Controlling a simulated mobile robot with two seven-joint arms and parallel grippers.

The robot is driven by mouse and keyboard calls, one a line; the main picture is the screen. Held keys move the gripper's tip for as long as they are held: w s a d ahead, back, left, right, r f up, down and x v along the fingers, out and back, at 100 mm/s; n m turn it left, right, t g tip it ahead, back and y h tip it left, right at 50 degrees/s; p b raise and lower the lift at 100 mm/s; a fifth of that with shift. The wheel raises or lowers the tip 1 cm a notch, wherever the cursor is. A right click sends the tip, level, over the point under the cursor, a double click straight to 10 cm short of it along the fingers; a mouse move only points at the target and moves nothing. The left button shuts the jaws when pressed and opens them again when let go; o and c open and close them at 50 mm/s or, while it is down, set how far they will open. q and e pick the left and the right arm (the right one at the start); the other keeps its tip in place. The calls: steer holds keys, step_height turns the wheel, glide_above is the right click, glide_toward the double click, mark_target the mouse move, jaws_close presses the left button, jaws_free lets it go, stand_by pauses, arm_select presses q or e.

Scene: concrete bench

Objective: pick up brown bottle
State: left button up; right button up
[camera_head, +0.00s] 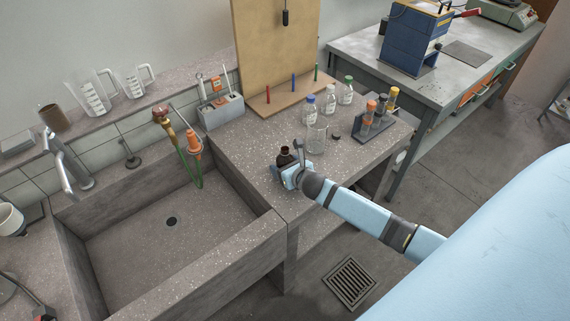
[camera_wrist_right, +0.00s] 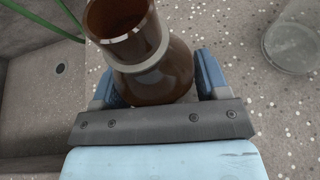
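The brown bottle (camera_head: 284,156) has an open mouth and a dark glossy body. It is at the front edge of the bench beside the sink. My right gripper (camera_head: 292,175) is at the bottle, with its blue fingers on either side of the body. In the right wrist view the bottle (camera_wrist_right: 150,75) is between the two fingers (camera_wrist_right: 158,85), with its neck leaning to the left. Its lower part is hidden behind the gripper's palm. I cannot tell whether the fingers press on the glass. My left gripper is not in view.
A clear beaker (camera_head: 316,139) stands just behind the bottle. The deep sink (camera_head: 226,247) opens to the left. Speckled bench top (camera_head: 240,140) is clear left of the bottle.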

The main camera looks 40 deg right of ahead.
steer(key=c, duration=0.7)
